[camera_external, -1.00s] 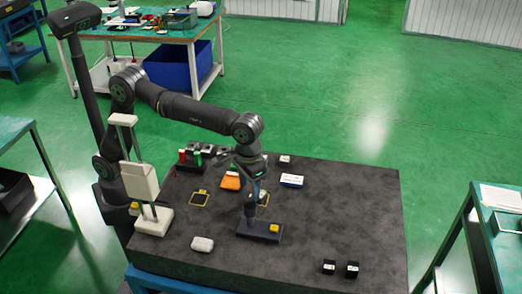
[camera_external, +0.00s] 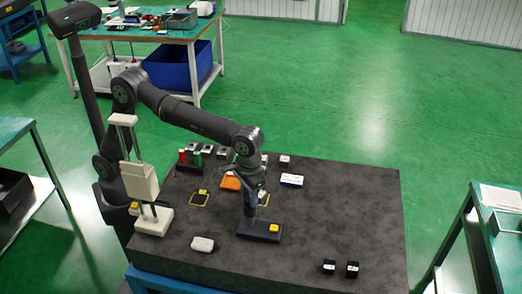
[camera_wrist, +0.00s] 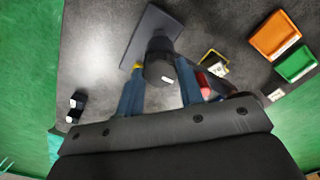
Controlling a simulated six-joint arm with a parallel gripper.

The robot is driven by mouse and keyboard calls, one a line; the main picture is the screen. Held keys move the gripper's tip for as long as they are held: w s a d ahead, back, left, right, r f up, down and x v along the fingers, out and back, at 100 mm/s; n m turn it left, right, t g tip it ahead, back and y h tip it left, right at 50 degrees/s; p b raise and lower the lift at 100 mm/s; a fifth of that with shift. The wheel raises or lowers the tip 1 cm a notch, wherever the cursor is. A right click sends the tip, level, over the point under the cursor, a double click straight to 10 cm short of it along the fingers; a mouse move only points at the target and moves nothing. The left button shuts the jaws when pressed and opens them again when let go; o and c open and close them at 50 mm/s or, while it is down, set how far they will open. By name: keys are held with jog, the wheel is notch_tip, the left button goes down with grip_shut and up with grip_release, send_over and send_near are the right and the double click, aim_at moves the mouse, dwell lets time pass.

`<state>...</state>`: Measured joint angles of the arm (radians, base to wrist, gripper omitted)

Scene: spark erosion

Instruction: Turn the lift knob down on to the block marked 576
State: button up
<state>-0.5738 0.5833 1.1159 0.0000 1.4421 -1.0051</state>
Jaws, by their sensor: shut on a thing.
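A dark stand has a flat base plate (camera_external: 250,234) on the slab, with a small yellow piece (camera_external: 274,228) on it. The round dark knob (camera_wrist: 160,70) with a white mark fills the middle of the wrist view, above the plate. My gripper (camera_wrist: 160,90) has its two blue fingers on either side of the knob and is shut on it. In the outside view my gripper (camera_external: 251,192) points down over the stand and hides the knob. Two black blocks (camera_external: 329,267) (camera_external: 352,269) with white labels sit at the front right. No number is legible, so I cannot tell which block is marked 576.
An orange tray (camera_external: 230,183) and a white labelled box (camera_external: 291,181) lie behind the stand. A cream column device (camera_external: 143,181) stands at the left, with a white piece (camera_external: 202,244) nearby. Yellow-edged frames lie on the slab. The slab's right side is mostly clear.

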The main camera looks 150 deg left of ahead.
jog(key=shift+m, duration=0.3)
jog(key=m, duration=0.4)
jog(key=shift+m, duration=0.3)
jog(key=m, duration=0.5)
jog(key=shift+m, duration=0.3)
jog(key=m, duration=1)
jog(key=shift+r, duration=0.1)
jog(key=shift+m, duration=0.4)
jog(key=o, duration=1)
